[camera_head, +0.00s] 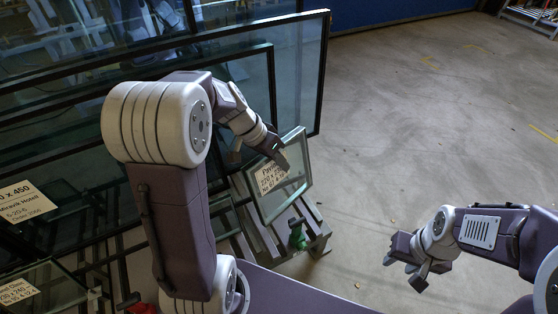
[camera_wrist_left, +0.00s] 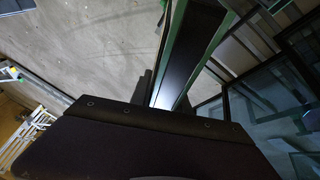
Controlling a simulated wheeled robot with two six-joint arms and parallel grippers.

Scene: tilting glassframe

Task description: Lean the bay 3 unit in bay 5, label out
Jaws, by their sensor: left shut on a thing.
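A small dark-framed glass unit (camera_head: 291,187) with a cream label (camera_head: 270,177) facing the head camera is tilted above the right end of the rack (camera_head: 317,232). My left gripper (camera_head: 272,150) is shut on its top edge. In the left wrist view the unit's green-edged frame (camera_wrist_left: 186,52) runs away from my jaw. Whether its lower edge touches the rack is unclear. Bay numbers cannot be read. My right gripper (camera_head: 408,263) is open and empty over the floor at the right.
Large dark-framed panes (camera_head: 315,75) lean behind the rack. A pane with a large label (camera_head: 22,203) and a smaller labelled unit (camera_head: 18,291) stand at the left. A green object (camera_head: 297,235) is at the rack's front right. The concrete floor (camera_head: 420,120) at right is clear.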

